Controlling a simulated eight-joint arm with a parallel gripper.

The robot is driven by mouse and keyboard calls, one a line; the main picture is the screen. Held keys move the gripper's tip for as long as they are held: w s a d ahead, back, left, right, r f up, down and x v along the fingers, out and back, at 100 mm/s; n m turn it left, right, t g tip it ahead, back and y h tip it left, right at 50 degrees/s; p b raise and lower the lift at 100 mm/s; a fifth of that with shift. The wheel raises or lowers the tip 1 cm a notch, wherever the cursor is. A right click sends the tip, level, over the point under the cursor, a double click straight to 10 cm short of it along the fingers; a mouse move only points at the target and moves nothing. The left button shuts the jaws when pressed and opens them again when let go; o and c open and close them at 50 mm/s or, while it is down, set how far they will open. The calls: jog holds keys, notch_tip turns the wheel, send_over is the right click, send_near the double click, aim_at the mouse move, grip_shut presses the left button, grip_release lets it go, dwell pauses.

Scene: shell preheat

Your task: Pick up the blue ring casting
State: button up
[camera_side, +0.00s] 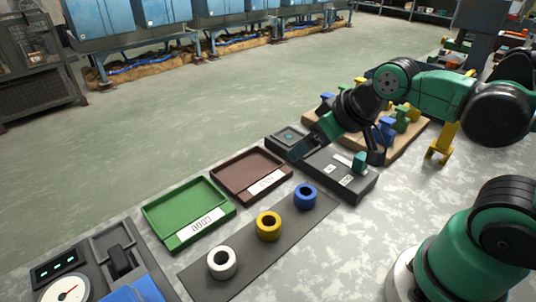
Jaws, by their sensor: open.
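The blue ring casting (305,203) stands at the far right end of a dark grey strip mat (287,252), its hole facing up. A yellow ring (268,235) and a white ring (222,272) stand on the same mat, in a row to its left and nearer the camera. My gripper (338,156) is open, with its fingers spread over the dark grey box behind and to the right of the blue ring. It is apart from the ring, and nothing shows between the fingers.
A green tray (177,212) and a brown tray (246,174) lie left of the mat. A wooden board (412,139) with colored parts is at the back right. Bare table lies right of the mat.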

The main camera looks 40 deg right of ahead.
jog(key=m+g, duration=0.5)
jog(key=g, duration=0.2)
send_over(306, 187)
jog(key=a, duration=0.1)
jog(key=f, duration=0.6)
jog(key=shift+s+f, duration=0.25)
jog(key=shift+s, duration=0.1)
jog(key=shift+f, duration=2.85)
grip_shut()
jog(key=shift+r, duration=0.15)
